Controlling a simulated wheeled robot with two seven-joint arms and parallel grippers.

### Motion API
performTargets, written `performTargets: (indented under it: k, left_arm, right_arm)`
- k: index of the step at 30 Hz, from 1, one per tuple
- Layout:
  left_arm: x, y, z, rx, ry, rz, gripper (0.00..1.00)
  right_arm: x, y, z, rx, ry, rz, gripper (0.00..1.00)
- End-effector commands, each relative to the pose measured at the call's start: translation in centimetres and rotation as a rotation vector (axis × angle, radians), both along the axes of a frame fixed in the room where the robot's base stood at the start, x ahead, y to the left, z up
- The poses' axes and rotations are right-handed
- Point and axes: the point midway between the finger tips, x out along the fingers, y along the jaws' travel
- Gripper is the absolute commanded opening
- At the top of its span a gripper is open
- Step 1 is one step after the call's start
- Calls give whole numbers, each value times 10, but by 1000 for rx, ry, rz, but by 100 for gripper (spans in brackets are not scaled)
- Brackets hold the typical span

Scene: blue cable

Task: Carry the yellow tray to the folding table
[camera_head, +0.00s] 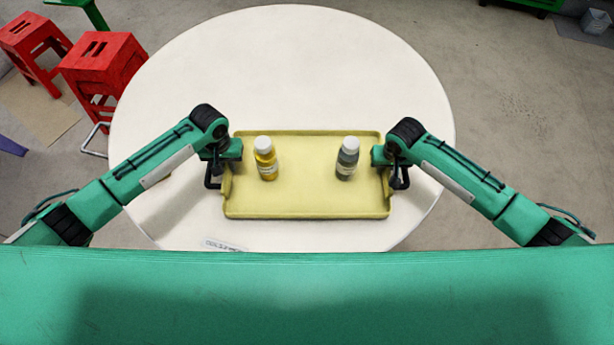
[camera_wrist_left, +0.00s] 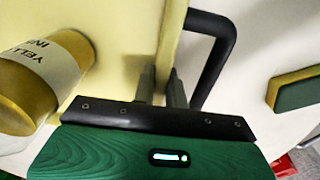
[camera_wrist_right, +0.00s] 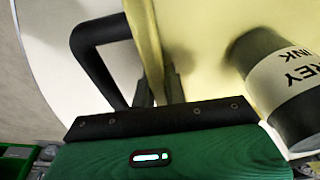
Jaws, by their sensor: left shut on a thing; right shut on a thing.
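The yellow tray (camera_head: 307,205) is level over a round white table (camera_head: 290,50); I cannot tell whether it touches the tabletop. It carries a yellow ink bottle (camera_head: 266,160) on the left and a grey ink bottle (camera_head: 347,160) on the right, both upright. My left gripper (camera_head: 221,170) is shut on the tray's left side wall, beside its black handle (camera_wrist_left: 215,50). My right gripper (camera_head: 391,170) is shut on the right side wall, beside the other black handle (camera_wrist_right: 90,60). The fingertips are partly hidden in the head view.
Two red stools (camera_head: 103,65) stand left of the table. A yellow and green sponge (camera_wrist_left: 295,90) lies outside the tray in the left wrist view. A small label (camera_head: 222,245) lies near the table's front edge. The table's far half is clear.

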Motion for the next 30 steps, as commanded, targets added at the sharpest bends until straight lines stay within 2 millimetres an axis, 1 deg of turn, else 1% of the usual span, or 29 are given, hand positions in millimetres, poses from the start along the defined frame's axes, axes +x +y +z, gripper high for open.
performTargets:
  k: [5, 6, 9, 17, 20, 23, 30]
  left_arm:
    - [1, 2, -9, 4, -2, 3, 0]
    - [0, 3, -9, 5, 0, 3, 17]
    - [0, 2, -8, 4, 0, 2, 35]
    - [0, 1, -7, 2, 0, 1, 35]
    - [0, 0, -2, 1, -1, 0, 35]
    - [1, 1, 10, 1, -2, 1, 35]
    - [1, 1, 62, 1, -4, 0, 35]
  right_arm:
    - [1, -2, -9, -4, -2, -3, 0]
    - [0, -3, -9, -5, 0, -3, 17]
    - [0, -2, -8, -4, 0, -3, 35]
    - [0, -1, -8, -2, 0, -1, 35]
    - [0, -1, -7, -1, 0, 0, 35]
    - [0, 0, -7, -1, 0, 0, 35]
    - [0, 0, -7, 0, 0, 0, 35]
